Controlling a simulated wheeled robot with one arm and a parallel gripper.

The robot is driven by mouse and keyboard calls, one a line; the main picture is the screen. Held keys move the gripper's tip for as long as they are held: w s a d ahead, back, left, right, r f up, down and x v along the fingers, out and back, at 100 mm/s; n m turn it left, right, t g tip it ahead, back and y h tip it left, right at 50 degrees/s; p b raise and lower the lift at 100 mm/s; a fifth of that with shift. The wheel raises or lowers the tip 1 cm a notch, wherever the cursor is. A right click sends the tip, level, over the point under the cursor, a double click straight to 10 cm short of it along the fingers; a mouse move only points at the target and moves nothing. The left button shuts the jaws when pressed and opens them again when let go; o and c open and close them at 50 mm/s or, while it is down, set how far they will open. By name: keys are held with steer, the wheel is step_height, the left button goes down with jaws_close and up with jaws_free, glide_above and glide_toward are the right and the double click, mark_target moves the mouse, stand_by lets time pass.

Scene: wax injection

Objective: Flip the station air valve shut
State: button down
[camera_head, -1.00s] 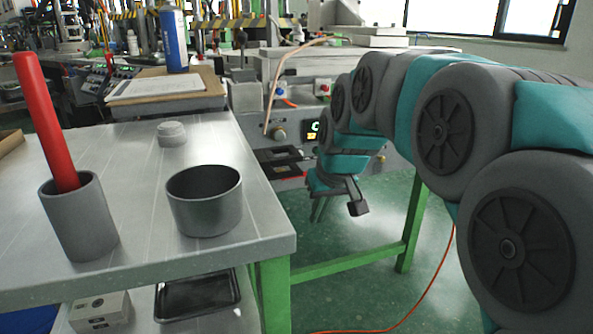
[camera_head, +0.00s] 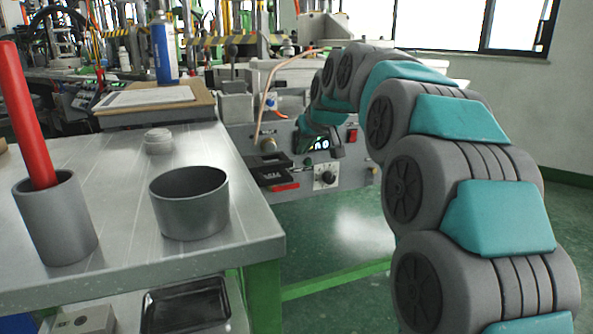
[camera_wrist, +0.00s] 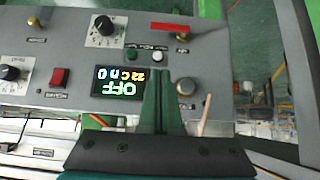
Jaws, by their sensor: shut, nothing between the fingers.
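The station air valve appears to be the red lever (camera_wrist: 169,27) on the grey control panel. It lies crosswise in the upper middle of the wrist view, which shows the panel upside down. In the head view the red lever (camera_head: 285,187) shows at the panel's lower edge. My gripper (camera_wrist: 158,76) is shut and empty, its dark green fingers over the panel by the lit display (camera_wrist: 121,84). The fingertips are apart from the lever in the picture. I cannot tell their distance from the panel. In the head view my arm hides part of the panel.
A red switch (camera_wrist: 59,77), a black dial (camera_wrist: 105,28) and a brass knob (camera_wrist: 186,87) are on the panel. A metal table (camera_head: 110,190) on the left holds a grey pot (camera_head: 190,205) and a cup (camera_head: 55,220) with a red stick. Open green floor lies right of the table.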

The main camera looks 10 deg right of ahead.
glide_above(285, 186)
steer(key=s+d, duration=0.2)
step_height(285, 186, down, 7)
steer(key=f, duration=0.2)
steer(key=w+f, duration=0.1)
steer(key=f, duration=0.1)
steer(key=shift+d, duration=0.2)
